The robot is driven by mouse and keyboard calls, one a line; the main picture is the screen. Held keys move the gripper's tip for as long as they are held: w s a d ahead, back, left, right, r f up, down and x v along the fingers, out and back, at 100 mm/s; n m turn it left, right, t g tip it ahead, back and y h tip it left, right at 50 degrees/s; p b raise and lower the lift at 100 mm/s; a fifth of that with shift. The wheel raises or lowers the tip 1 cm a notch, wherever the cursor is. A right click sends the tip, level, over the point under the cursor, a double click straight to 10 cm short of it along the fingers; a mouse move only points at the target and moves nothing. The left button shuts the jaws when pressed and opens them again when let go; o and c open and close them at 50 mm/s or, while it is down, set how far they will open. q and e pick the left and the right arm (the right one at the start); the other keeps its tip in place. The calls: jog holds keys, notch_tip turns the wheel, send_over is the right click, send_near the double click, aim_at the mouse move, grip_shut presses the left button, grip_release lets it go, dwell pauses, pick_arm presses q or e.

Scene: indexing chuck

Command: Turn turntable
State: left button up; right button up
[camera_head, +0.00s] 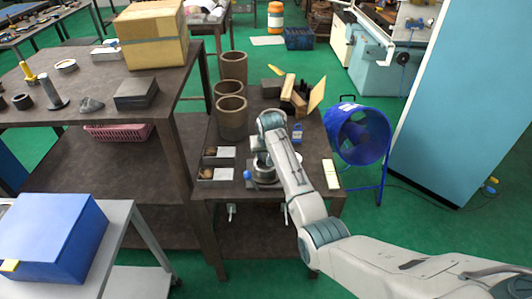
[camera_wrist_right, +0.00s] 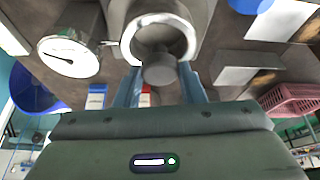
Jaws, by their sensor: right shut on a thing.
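The turntable, a grey round chuck (camera_head: 263,178), sits on the small dark bench in the head view, partly hidden by my right arm. In the right wrist view, a metal cylinder with a bright ring-shaped end (camera_wrist_right: 160,38) lies just beyond my fingers. A grey round knob (camera_wrist_right: 159,70) stands in front of it. My right gripper (camera_wrist_right: 160,82) has one blue-grey finger on each side of this knob and is shut on it. Its fingertips are hidden in the head view by my wrist. My left gripper is not in view.
A round white dial (camera_wrist_right: 70,57) is close to the gripper. Brown pipes (camera_head: 232,118) and wooden blocks (camera_head: 298,100) stand behind.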

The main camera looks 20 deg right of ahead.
jog(key=shift+w+r, duration=0.1)
jog(key=o, duration=1)
jog(key=b+v, duration=0.2)
jog(key=v, duration=0.8)
jog(key=shift+s+r, duration=0.25)
jog(key=shift+r, duration=0.05)
